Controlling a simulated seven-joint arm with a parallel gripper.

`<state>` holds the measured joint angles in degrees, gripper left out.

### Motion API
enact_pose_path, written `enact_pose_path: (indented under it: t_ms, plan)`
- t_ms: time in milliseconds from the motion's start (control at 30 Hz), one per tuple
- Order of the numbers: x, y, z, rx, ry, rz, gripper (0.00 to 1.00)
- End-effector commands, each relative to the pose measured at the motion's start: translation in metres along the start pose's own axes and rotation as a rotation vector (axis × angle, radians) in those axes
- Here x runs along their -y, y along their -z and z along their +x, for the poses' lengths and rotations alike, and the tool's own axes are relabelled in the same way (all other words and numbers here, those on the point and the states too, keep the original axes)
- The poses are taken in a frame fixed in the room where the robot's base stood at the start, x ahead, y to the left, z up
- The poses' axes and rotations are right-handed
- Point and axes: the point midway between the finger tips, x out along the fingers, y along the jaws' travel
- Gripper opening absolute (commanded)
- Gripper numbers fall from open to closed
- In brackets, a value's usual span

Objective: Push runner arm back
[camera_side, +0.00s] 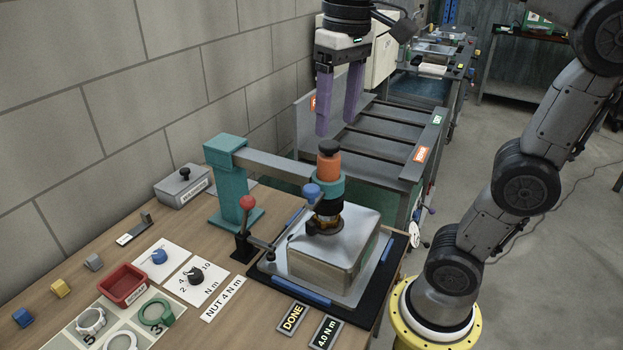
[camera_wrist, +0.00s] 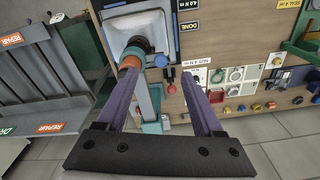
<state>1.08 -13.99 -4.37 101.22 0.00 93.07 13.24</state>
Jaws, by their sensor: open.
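The runner arm (camera_side: 275,165) is a grey bar reaching from a teal post (camera_side: 228,180) over a metal box (camera_side: 335,255). At its end is the runner (camera_side: 328,167), with a black knob, orange body and teal collar. The runner stands upright over a brass-coloured fitting on the box top. In the wrist view the runner's orange part (camera_wrist: 130,62) is close to the left finger, and the arm (camera_wrist: 146,95) runs between the fingers. My gripper (camera_side: 336,127) is open and empty, fingers down, above the runner's height; it also shows in the wrist view (camera_wrist: 163,72).
A red-knobbed lever (camera_side: 247,204) and a blue-knobbed handle (camera_side: 311,192) stand beside the box. A red bin (camera_side: 122,285), dials and labels lie on the bench at left. A block wall (camera_side: 150,80) is behind, and a slatted rack (camera_side: 385,140) beyond.

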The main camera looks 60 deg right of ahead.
Motion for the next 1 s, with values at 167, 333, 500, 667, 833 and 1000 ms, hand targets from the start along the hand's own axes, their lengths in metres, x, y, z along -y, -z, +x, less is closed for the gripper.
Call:
enact_pose_path:
  t_ms: [167,333,500,667,833,1000]
  plan:
    - [0.007,0.037,-0.001,0.043,-0.011,0.010,0.69]
    - [0.008,0.043,0.011,0.071,-0.017,0.012,0.69]
    - [0.007,0.042,0.030,0.074,-0.018,0.012,0.69]
    - [0.006,0.039,0.060,0.074,-0.018,0.012,0.69]
    - [0.006,0.036,0.094,0.074,-0.018,0.011,0.69]
    - [0.005,0.034,0.122,0.073,-0.017,0.011,0.69]
